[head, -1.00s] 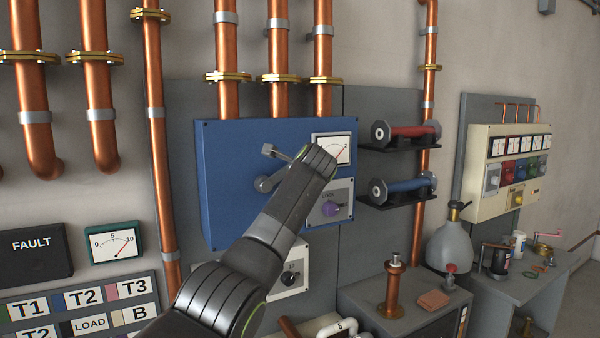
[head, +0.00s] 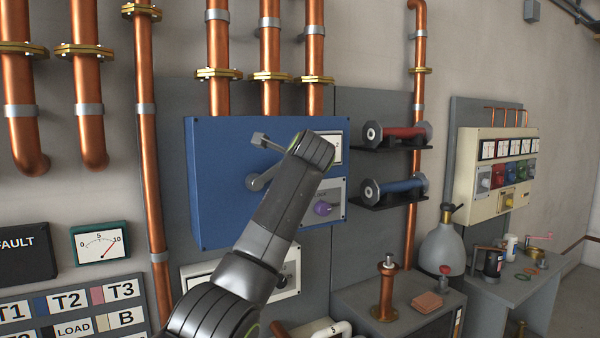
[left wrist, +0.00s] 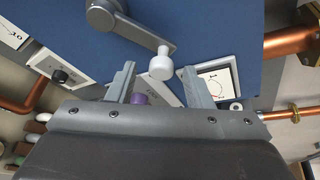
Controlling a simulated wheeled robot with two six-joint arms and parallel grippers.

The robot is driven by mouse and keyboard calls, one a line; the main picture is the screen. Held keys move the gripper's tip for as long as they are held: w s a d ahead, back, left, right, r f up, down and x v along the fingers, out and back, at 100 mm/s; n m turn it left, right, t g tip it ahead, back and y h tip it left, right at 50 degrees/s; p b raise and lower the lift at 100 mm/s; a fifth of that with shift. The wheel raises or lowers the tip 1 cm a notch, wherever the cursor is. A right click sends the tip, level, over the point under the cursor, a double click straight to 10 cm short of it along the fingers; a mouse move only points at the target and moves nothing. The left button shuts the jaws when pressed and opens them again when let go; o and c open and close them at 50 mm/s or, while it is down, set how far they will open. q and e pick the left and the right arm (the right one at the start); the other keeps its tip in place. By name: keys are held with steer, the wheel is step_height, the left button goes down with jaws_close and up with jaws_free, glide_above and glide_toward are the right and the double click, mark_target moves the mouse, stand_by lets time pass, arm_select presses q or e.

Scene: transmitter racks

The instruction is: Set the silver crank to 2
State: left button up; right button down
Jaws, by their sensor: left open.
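The silver crank (head: 257,183) is mounted on the front of a blue box (head: 215,215). Its arm slants up and right in the head view, and my left wrist hides its outer end. The left wrist view shows the crank's hub and arm (left wrist: 133,32) and a white knob (left wrist: 161,61) at the arm's end. My left gripper (left wrist: 159,70) is open, with the knob at the gap between its fingertips and no clear grip on it. In the head view one finger (head: 262,140) sticks out left of my wrist, above the hub. My right gripper is in neither view.
A dial meter (head: 339,146), partly covered by my wrist, sits right of the crank, above a purple knob (head: 323,208). Red (head: 400,134) and blue (head: 400,186) cylinders rest on shelves to the right. Copper pipes (head: 270,45) run above the box.

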arm_select(q)
steer(key=b+v, duration=0.5)
steer(key=v, duration=0.7)
steer(key=shift+s, duration=0.2)
steer(key=shift+a, duration=0.1)
